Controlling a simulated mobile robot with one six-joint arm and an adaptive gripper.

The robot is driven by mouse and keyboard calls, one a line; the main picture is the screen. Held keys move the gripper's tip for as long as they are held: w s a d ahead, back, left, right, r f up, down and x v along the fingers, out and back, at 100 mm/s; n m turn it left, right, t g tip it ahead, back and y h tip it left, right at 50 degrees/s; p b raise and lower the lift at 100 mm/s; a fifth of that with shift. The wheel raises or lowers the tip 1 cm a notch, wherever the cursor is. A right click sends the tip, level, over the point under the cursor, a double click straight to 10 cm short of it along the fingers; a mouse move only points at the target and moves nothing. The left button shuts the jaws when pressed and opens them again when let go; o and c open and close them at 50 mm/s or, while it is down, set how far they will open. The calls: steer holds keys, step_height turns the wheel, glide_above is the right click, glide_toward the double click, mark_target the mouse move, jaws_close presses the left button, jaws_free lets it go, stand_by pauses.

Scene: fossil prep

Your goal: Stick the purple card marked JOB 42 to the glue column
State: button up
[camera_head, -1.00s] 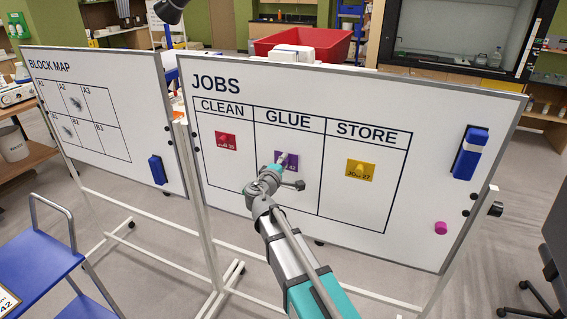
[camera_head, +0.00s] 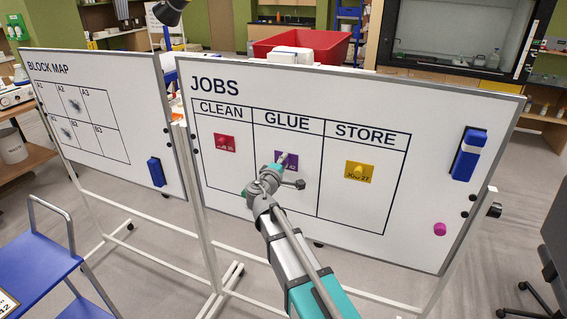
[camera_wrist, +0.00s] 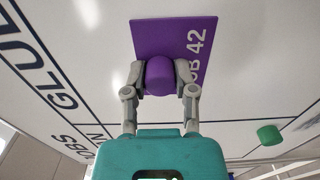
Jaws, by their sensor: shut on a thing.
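The purple card (camera_wrist: 205,35) marked JOB 42 is flat against the whiteboard in the GLUE column, as far as I can tell. In the head view the card (camera_head: 291,158) shows under the GLUE heading, partly hidden by my arm. My gripper (camera_wrist: 159,76) is shut on the purple knob (camera_wrist: 160,72) on the card's face. In the head view my gripper (camera_head: 277,168) is at the card. The GLUE column (camera_head: 300,200) lies between CLEAN and STORE on the JOBS board (camera_head: 440,110).
A red card (camera_head: 224,142) is in the CLEAN column and a yellow card (camera_head: 359,172) in STORE. A blue eraser (camera_head: 468,154) and a pink magnet (camera_head: 440,229) are at the board's right. The BLOCK MAP board (camera_head: 140,80) stands left.

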steer(key=o, duration=0.9)
steer(key=shift+v, duration=3.55)
